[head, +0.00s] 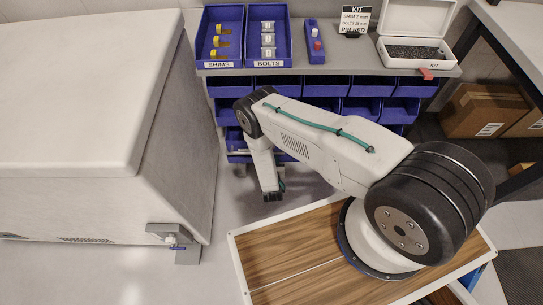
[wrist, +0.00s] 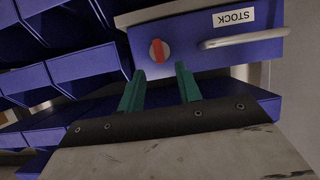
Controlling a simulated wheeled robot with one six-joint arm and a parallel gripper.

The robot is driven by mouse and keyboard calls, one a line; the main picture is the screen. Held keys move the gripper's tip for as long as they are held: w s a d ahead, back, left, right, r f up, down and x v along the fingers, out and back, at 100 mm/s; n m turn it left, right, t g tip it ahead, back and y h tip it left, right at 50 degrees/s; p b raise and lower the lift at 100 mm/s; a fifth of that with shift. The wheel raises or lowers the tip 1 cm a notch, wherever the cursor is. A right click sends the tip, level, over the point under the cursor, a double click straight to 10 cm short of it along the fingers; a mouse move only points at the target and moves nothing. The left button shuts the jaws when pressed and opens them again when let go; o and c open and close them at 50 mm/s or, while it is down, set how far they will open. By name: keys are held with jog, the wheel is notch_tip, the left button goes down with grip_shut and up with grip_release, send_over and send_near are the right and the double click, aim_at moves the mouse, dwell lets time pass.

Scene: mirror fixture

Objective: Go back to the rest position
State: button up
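My gripper shows in the wrist view (wrist: 160,70) as two green fingers standing apart with a gap between them. Nothing is held in the gap. Beyond the fingertips is the blue front of a drawer (wrist: 215,45) labelled STOCK, upside down in this view. It has a pale bar handle (wrist: 243,38) and a round plate with a red latch (wrist: 158,51). Whether the fingertips touch the drawer front, I cannot tell. In the head view my arm reaches left from its base and its end hangs down in front of the blue bins; the fingers are not clear there.
Blue bins (head: 360,108) hang under a grey bench top carrying the SHIMS tray (head: 218,64), the BOLTS tray (head: 268,64), a blue pin block (head: 315,54) and an open white KIT box (head: 412,62). A large pale panelled body (head: 75,100) stands left. Cardboard boxes (head: 485,112) sit right. Grey floor (head: 215,270) is open between.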

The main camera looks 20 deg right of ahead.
jog(key=shift+s+r, duration=0.15)
jog(key=shift+s, duration=0.15)
jog(key=shift+a, duration=0.1)
